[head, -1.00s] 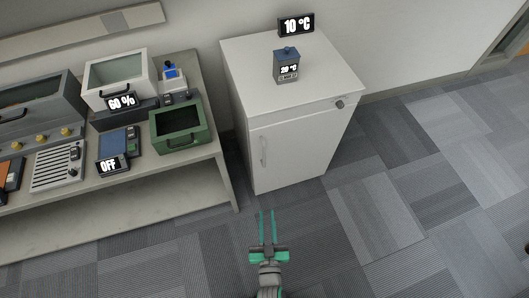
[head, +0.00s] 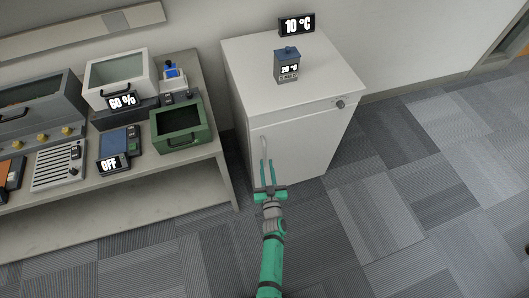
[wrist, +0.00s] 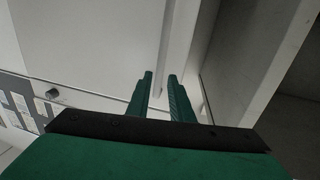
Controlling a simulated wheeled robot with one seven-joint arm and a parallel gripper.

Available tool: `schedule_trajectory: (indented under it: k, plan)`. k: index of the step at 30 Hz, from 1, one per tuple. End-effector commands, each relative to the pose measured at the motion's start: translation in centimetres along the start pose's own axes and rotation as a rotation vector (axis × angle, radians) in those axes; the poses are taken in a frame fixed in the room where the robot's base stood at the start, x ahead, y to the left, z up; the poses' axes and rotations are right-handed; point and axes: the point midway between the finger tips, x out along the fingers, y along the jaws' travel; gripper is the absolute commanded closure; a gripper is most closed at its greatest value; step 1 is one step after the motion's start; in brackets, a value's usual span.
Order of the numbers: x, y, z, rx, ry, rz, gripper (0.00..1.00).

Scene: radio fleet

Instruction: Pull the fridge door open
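The fridge (head: 285,68) is a white cabinet against the wall, and its front door (head: 305,145) looks shut. A slim vertical handle (head: 264,145) is near the door's left edge, its lower part partly hidden by my gripper. My gripper (head: 267,162) is in front of the door at the handle's lower end, its two green fingers apart and pointing at the door. In the wrist view, the gripper (wrist: 160,76) shows a gap between the fingers, and a pale upright strip rises beyond them. I cannot tell whether that strip is the handle or whether the fingers touch it.
A small grey box (head: 287,65) and a 10 °C display (head: 297,24) are on top of the fridge. A bench (head: 215,150) with several devices and a green bin (head: 180,128) stands close on the left. Carpet (head: 430,200) to the right is clear.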

Motion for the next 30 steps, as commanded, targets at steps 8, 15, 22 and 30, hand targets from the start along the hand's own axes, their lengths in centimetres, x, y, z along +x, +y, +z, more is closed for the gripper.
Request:
schedule_trajectory:
  k: [8, 15, 22, 30]
  plan:
    - [4.8, 0.0, -0.1, 0.000, 0.001, -0.001, 0.80]
    - [6.9, 0.0, 0.0, 0.000, 0.000, -0.001, 0.80]
    - [7.4, 0.0, 0.0, 0.000, 0.000, 0.000, 0.80]
    - [7.4, 0.0, 0.0, 0.000, 0.000, 0.000, 1.00]
